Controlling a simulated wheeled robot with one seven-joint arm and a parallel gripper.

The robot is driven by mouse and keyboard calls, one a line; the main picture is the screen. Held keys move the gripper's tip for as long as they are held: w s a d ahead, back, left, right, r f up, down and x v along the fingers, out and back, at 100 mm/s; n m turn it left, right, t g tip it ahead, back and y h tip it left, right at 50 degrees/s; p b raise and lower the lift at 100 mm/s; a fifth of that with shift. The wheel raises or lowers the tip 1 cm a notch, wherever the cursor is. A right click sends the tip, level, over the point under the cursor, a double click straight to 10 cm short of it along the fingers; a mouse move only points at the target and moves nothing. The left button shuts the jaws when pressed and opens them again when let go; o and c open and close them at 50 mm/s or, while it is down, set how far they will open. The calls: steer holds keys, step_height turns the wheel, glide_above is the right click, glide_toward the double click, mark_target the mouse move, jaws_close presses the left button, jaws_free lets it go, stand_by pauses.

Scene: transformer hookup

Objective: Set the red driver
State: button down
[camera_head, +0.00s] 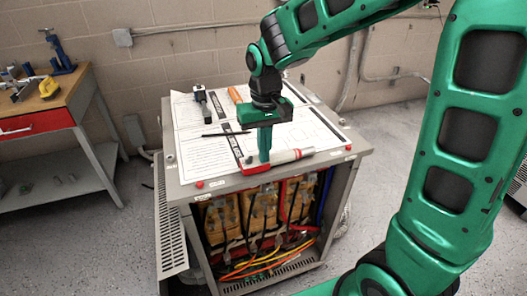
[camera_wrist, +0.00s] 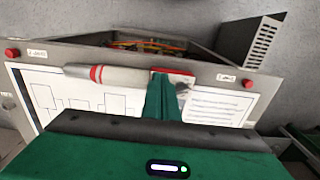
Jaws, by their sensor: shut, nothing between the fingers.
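A driver with a pale grey handle and red bands (camera_head: 292,156) lies flat near the front edge of the cabinet top. It also shows in the wrist view (camera_wrist: 118,76), running left from the fingertips. A small red piece (camera_head: 252,167) lies at its left end in the head view; it shows just beyond the fingers in the wrist view (camera_wrist: 175,72). My gripper (camera_head: 264,157) points down at the driver's left end, with its fingers (camera_wrist: 163,95) shut and empty. The fingers hide part of that end, and I cannot tell whether they touch it.
The grey cabinet (camera_head: 180,193) has an open front with wires and coils. Printed sheets (camera_head: 205,150), an orange-handled tool (camera_head: 235,95), a black-headed tool (camera_head: 202,98) and a thin dark rod (camera_head: 226,134) lie on top. A workbench (camera_head: 85,90) stands left.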

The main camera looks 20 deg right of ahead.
steer(key=shift+w+a+r, duration=0.1)
steer(key=shift+w+r, duration=0.1)
steer(key=shift+w, duration=0.4)
steer(key=shift+r, duration=0.35)
step_height(320, 180, up, 13)
steer(key=s, duration=0.2)
steer(key=shift+s, duration=0.35)
steer(key=s+d+f+m, duration=0.4)
steer(key=s+d, duration=0.5)
steer(key=d, duration=0.6)
steer(key=s+d+f+m, duration=0.1)
steer(key=s+d+f, duration=0.2)
steer(key=s, duration=0.4)
steer(key=s+d+f+m, duration=0.1)
steer(key=s+d+f, duration=0.2)
steer(key=s, duration=0.4)
steer(key=shift+d+f+m, duration=0.3)
steer(key=shift+d+f, duration=0.1)
steer(key=shift+f, duration=0.25)
